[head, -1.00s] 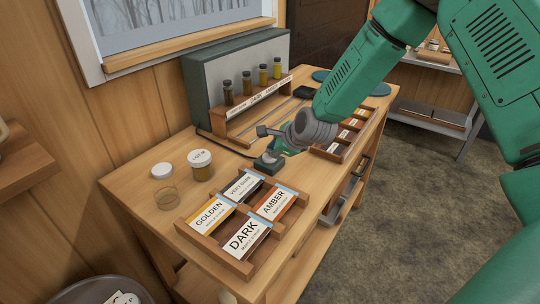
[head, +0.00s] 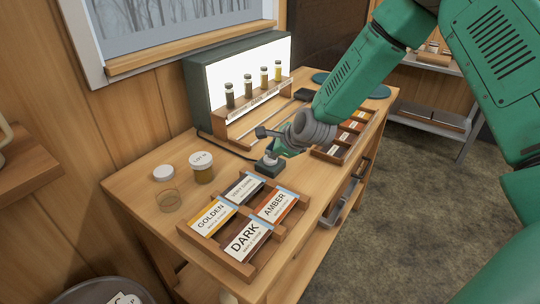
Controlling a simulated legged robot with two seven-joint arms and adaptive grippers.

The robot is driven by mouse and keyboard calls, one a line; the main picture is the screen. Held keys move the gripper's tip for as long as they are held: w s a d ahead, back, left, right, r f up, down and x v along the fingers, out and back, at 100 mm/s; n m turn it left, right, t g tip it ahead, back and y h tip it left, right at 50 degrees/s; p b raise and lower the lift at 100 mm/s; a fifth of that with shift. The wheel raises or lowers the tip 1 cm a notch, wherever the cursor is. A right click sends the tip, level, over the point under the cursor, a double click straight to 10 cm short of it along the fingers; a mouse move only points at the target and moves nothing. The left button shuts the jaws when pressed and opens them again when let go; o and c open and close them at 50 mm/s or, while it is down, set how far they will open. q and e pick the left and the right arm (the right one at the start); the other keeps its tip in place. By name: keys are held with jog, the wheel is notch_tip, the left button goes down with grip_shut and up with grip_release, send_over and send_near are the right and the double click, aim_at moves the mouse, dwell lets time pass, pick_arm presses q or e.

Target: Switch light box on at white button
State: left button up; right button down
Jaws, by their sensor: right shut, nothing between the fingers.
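The light box (head: 222,78) stands at the back of the wooden table, and its front panel glows bright white. A small dark switch block (head: 269,169) with a pale button on top (head: 270,160) sits on the table in front of it. My right gripper (head: 275,154) is shut and empty, with its fingertips at the button; I cannot tell whether they touch it. The gripper and wrist hide part of the block's surroundings. My left gripper is not in view.
Several sample vials (head: 247,87) stand on a ledge before the light box. A labelled jar (head: 202,167), a white lid (head: 163,173) and a small glass cup (head: 169,200) stand at left. A wooden tray (head: 240,265) of labelled cards lies in front.

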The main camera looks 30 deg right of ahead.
jog(key=shift+a+r, duration=0.15)
jog(key=shift+r, duration=0.05)
notch_tip(320, 180, up, 6)
jog(key=p, duration=0.5)
dwell(0.7)
